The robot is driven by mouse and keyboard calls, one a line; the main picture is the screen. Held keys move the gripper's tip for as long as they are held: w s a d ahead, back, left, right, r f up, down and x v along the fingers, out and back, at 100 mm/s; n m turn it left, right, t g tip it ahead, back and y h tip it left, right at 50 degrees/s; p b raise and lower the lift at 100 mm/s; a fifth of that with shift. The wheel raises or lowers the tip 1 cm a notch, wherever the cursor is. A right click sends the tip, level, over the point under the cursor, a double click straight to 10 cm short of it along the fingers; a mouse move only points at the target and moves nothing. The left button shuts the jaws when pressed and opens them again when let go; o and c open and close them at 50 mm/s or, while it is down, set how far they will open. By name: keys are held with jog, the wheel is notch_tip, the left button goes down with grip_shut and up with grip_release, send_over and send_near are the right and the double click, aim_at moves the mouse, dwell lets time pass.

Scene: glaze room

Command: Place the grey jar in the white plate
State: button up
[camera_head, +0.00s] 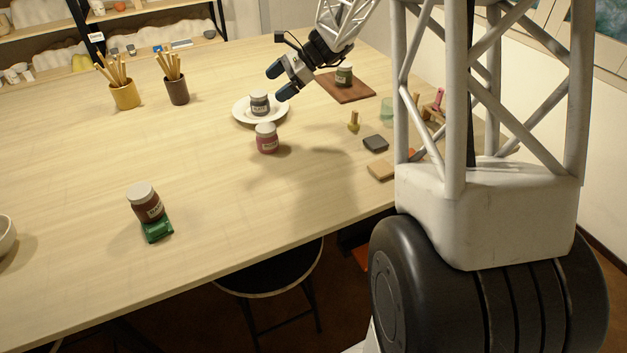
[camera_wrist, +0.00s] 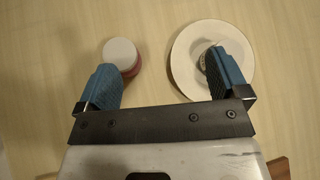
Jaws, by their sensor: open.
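The grey jar (camera_head: 260,103) with a whitish lid stands upright in the white plate (camera_head: 241,118) in the head view. In the wrist view the plate (camera_wrist: 184,52) is at the upper right, and the grey jar (camera_wrist: 204,63) is mostly hidden behind the right finger. My gripper (camera_head: 279,83) is open and empty, above and near the plate's far right side, with its blue fingertips apart. In the wrist view my gripper (camera_wrist: 162,72) has one finger over the plate and the other by a pinkish-red jar (camera_wrist: 127,70). No contact with the grey jar is clear.
The pinkish-red jar (camera_head: 266,139) stands just in front of the plate. A green jar (camera_head: 344,74) stands on a brown board (camera_head: 348,90) to the right. A dark red jar (camera_head: 146,203) rests on a green block (camera_head: 158,230) at front left. The table between is mostly clear.

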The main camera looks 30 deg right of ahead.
jog(key=s+a+r+n+g+h, duration=0.1)
jog(key=s+a+r+n+h, duration=0.2)
jog(key=s, duration=0.8)
jog(key=s+a+r+n+h, duration=0.15)
jog(key=s+a+n, duration=0.3)
jog(key=s, duration=0.55)
jog(key=s+a+r+n+g+h, duration=0.1)
jog(key=s+a+r+n+h, duration=0.25)
jog(key=s, duration=0.75)
jog(key=s+f+n+t+h, duration=0.1)
jog(key=s+f+n+h, duration=0.1)
jog(key=s+n, duration=0.4)
jog(key=s+f, duration=0.1)
jog(key=s, duration=0.4)
jog(key=shift+s+d+n+t+h, duration=0.2)
jog(key=shift+n+t+h, duration=0.1)
jog(key=shift+n+t, duration=0.1)
